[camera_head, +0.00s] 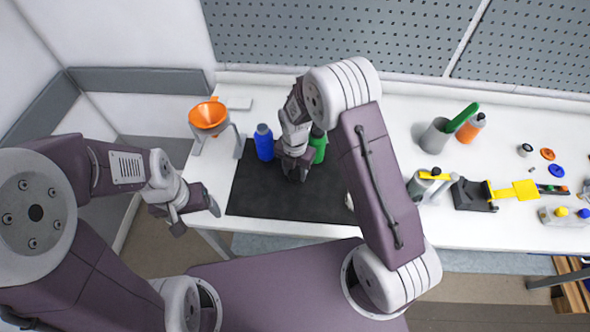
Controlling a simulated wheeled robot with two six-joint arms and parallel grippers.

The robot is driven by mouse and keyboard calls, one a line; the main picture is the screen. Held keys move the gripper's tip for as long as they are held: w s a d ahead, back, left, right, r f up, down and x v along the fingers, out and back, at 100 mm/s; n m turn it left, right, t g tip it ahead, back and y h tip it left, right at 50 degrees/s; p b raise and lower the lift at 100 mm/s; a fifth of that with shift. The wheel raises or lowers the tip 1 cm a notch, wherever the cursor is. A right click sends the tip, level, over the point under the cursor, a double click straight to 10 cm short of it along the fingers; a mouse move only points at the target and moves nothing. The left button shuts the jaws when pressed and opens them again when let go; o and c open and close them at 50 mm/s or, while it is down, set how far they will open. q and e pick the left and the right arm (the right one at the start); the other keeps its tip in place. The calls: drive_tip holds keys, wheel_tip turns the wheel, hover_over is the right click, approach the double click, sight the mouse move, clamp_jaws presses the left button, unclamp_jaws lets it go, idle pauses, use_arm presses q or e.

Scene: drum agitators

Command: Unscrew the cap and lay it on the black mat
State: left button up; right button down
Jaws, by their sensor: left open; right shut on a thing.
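The black mat (250,195) lies on the white table. A green bottle (319,150) stands to the right, partly hidden by my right gripper and arm. My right gripper (296,174) points down over the mat between the two bottles. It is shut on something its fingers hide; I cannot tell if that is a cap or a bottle. My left gripper (196,220) is open and empty at the table's front left edge, left of the mat.
An orange funnel (208,114) in a stand is at the back left. A grey cup with a green item (437,135), an orange bottle (470,128), a yellow-handled tool (510,192) and small parts fill the right side. A pale object (349,201) shows beside my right arm.

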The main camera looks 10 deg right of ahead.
sight(295, 174)
drive_tip(key=shift+f, duration=0.1)
drive_tip(key=c, duration=0.8)
unclamp_jaws()
drive_tip(key=shift+r, duration=0.55)
wheel_tip(295, 174, up, 11)
drive_tip(key=shift+r+b, duration=0.15)
drive_tip(key=shift+b, duration=0.4)
